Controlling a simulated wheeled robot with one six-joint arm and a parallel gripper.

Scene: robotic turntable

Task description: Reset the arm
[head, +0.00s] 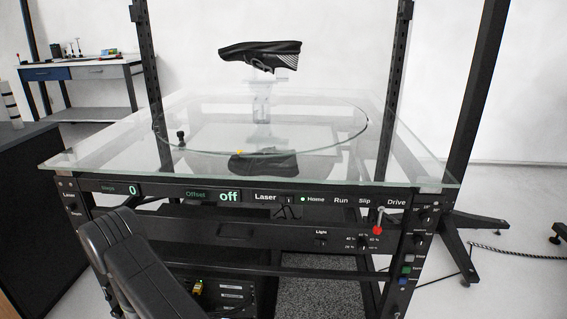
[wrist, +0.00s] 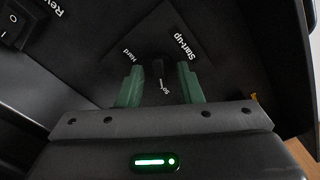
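My gripper (wrist: 159,68) shows in the wrist view with its two green fingers apart. A small black knob (wrist: 158,69) sits between the fingertips on a dark panel (wrist: 205,75). The panel reads "Start-up", with "Hard" to the left and a partly hidden label below. The fingers stand on either side of the knob with gaps, and I cannot tell how deep they reach. In the head view a dark part of my arm hangs at the lower left, and my gripper is out of sight.
A glass-topped turntable rig (head: 110,160) stands ahead. A black shoe (head: 262,54) is held above it on a clear stand (head: 262,105). The front panel has a red-tipped lever (head: 378,229). A rocker switch (wrist: 13,28) lies left of the knob. A dark cabinet (head: 40,200) stands at left.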

